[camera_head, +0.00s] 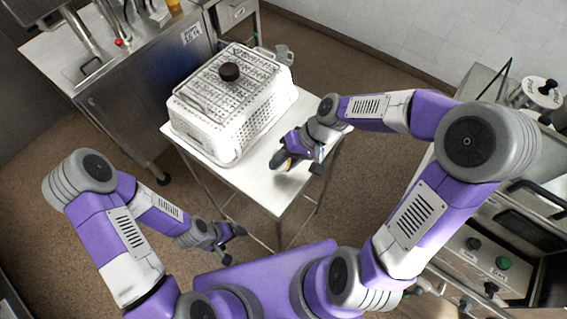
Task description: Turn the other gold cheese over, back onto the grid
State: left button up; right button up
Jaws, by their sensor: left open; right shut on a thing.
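A wire grid (240,84) lies on top of a white perforated basket (195,131) on a small steel table.
The steel table (289,181) has free room right of the basket. A sink counter (70,65) is at the left back, and an appliance with knobs (485,255) at the right.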

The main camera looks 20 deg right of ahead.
aim_at(285, 175)
jog(key=shift+d+f+y+b, duration=0.1)
jog(key=shift+f+y+b, duration=1.8)
jog(key=shift+b, duration=1.5)
jog(key=shift+y+b, duration=0.8)
jog(key=shift+b, duration=0.05)
jog(key=shift+r, duration=0.1)
jog(key=shift+s+f+b, duration=0.1)
jog(key=shift+f+b, duration=0.25)
jog(key=shift+b, duration=0.05)
